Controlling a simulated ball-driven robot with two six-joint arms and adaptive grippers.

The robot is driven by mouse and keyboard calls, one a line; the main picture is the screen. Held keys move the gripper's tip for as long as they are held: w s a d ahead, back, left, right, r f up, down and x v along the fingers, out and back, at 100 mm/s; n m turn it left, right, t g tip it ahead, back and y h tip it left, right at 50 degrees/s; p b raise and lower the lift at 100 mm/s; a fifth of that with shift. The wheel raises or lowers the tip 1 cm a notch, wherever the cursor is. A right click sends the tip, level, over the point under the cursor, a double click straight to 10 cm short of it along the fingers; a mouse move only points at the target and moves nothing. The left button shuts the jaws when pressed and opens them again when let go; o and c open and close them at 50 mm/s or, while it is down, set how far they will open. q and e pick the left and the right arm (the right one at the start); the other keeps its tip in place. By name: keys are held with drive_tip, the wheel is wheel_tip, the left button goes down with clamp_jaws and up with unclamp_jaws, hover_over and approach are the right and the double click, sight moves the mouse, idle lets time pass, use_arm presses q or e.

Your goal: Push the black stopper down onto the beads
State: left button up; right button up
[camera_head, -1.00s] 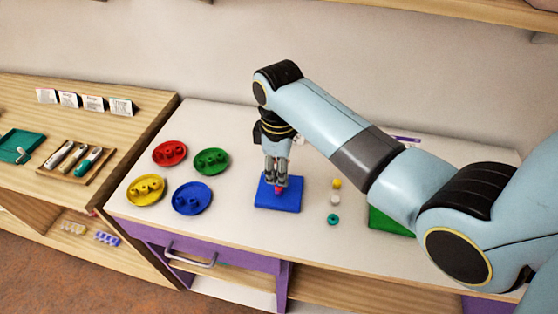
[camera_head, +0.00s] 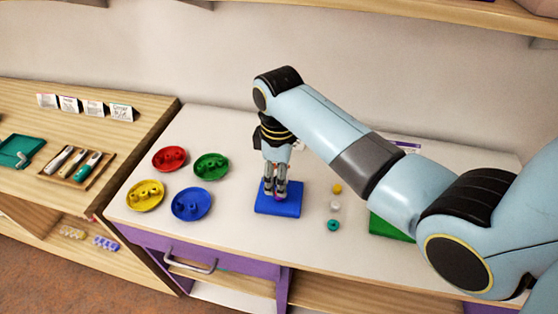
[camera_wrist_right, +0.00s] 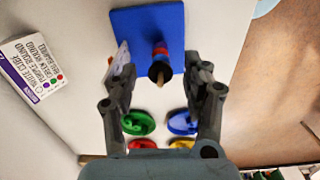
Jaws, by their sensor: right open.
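The blue board (camera_head: 291,207) lies on the white table, with my right gripper (camera_head: 275,193) low over it, fingers pointing down. The right wrist view shows the same board (camera_wrist_right: 126,28) with a post standing on it. A red bead (camera_wrist_right: 160,49) and a blue bead are on the post near the board. The black stopper (camera_wrist_right: 158,73) sits around the post above them, and the post's tan tip shows past it. My right gripper (camera_wrist_right: 159,73) is open, its fingers on either side of the stopper and apart from it. My left gripper is not in view.
Red (camera_head: 169,158), green (camera_head: 211,166), yellow (camera_head: 145,195) and blue (camera_head: 191,201) dishes with beads stand left of the board. A yellow bead (camera_head: 337,188), a white bead (camera_head: 335,206) and a teal bead (camera_head: 333,225) lie to its right. A green board (camera_head: 388,226) is partly behind my arm.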

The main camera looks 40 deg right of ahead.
wheel_tip(320, 180, up, 12)
idle(0.4)
drive_tip(key=shift+f, duration=0.15)
idle(0.5)
